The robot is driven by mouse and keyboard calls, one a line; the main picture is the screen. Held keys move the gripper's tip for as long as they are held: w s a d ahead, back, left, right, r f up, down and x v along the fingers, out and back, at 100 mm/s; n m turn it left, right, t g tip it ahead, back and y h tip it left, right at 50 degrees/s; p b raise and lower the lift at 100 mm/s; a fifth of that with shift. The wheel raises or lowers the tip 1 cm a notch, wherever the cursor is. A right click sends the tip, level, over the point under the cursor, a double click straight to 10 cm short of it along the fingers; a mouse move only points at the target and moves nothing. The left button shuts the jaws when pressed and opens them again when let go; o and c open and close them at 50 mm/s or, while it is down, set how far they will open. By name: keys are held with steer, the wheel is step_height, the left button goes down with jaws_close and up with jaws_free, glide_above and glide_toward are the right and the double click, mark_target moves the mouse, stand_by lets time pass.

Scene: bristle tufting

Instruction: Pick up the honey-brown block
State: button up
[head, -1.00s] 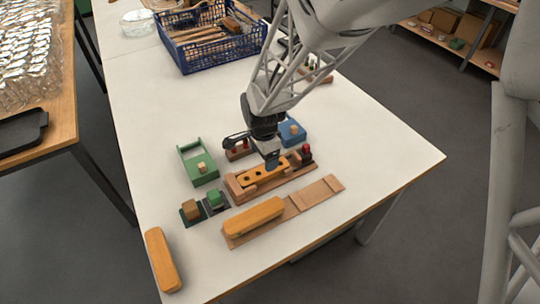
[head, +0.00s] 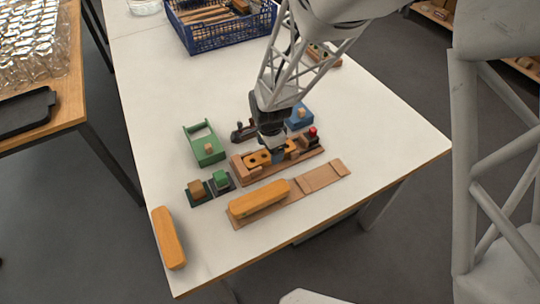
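Several honey-brown blocks show in the head view. One long block with rounded ends (head: 168,238) lies alone at the table's front left corner. Another long one (head: 258,199) lies on the left part of a flat wooden board (head: 318,178). A third honey-brown piece, with dark holes (head: 257,158), sits in a wooden holder (head: 247,175). My gripper (head: 275,152) points down over this holder, its tips close to the holed piece. I cannot tell whether it touches the piece. The gripper hides part of the piece, and its finger gap is not clear.
A green tray (head: 197,137) and small blocks on dark plates (head: 197,190) stand left of the holder. A blue block (head: 299,115) and a red-topped piece (head: 312,136) are close to my gripper's right. A blue crate (head: 215,37) stands at the back. The table's right side is clear.

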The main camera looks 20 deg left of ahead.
steer(key=shift+f, duration=1.4)
steer(key=shift+c, duration=0.4)
steer(key=c, duration=1)
